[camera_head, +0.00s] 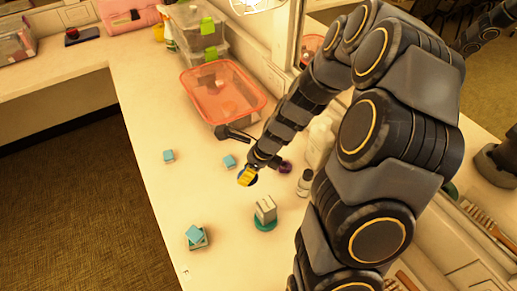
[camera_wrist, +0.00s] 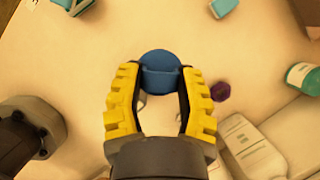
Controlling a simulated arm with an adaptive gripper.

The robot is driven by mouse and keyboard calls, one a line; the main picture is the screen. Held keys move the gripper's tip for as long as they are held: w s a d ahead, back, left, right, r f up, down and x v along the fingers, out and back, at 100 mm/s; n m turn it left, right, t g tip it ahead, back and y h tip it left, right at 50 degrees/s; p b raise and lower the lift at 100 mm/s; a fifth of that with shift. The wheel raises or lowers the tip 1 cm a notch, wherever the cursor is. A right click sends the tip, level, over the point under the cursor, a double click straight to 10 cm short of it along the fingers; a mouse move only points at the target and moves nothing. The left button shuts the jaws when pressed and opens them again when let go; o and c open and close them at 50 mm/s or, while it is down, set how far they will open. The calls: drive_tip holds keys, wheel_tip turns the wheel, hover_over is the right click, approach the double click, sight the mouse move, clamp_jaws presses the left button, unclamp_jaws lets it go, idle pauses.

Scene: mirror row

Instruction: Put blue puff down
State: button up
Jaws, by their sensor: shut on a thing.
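The blue puff (camera_wrist: 160,68) is a round blue thing between the yellow fingertips of my gripper (camera_wrist: 160,88) in the wrist view. The fingers are shut on it from both sides, and a band crosses its near part. In the head view my gripper (camera_head: 246,177) is low over the middle of the counter, pointing down. I cannot tell whether the puff touches the counter.
A purple thing (camera_head: 285,167) and a bottle (camera_head: 305,182) stand right; a pink bin (camera_head: 222,92) stands behind.

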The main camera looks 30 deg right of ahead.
drive_tip(key=w+d+m+t+h, duration=0.1)
drive_tip(key=w+d+m+h, duration=0.25)
drive_tip(key=d+m, duration=0.5)
drive_tip(key=shift+y, duration=0.25)
drive_tip(key=w+d+f, duration=0.2)
drive_tip(key=w+f, duration=0.1)
drive_tip(key=w, duration=0.1)
drive_tip(key=w+d+f, duration=0.2)
drive_tip(key=w+f, duration=0.1)
drive_tip(key=w, duration=0.1)
drive_tip(key=w+d+f, duration=0.2)
drive_tip(key=w, duration=0.3)
drive_tip(key=shift+d+f, duration=0.2)
drive_tip(key=shift+f, duration=0.2)
drive_tip(key=shift+w+d+f, duration=0.1)
drive_tip(key=shift+w+f, duration=0.05)
drive_tip(key=shift+f, duration=1.6)
drive_tip(key=shift+f, duration=0.1)
drive_tip(key=o, duration=0.7)
